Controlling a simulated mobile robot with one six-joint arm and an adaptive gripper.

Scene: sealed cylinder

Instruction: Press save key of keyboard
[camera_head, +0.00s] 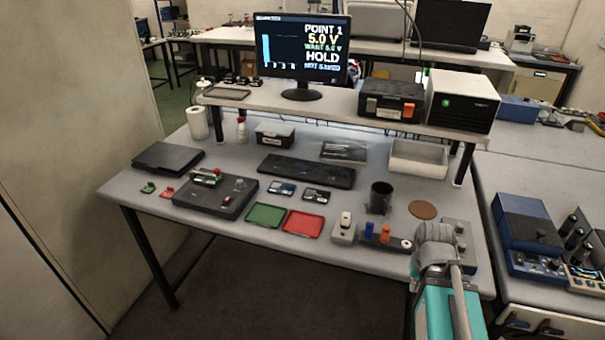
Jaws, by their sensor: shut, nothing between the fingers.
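The black keyboard (307,171) lies flat in the middle of the grey table, below the raised shelf. Its single keys are too small to tell apart, so I cannot make out the save key. The monitor (303,50) on the shelf reads "POINT 1", "5.0 V", "WANT 5.0 V", "HOLD" and what looks like "NOT SAVED". My teal and grey arm stands at the lower right, over the table's front right part and apart from the keyboard in the picture. I cannot make out my gripper.
Two small dark devices (282,188) lie before the keyboard. A green tray (265,216) and a red tray (303,223) lie nearer the front. A black mug (381,196) and white bin (419,158) stand to the right. The shelf (330,103) overhangs the table's back.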

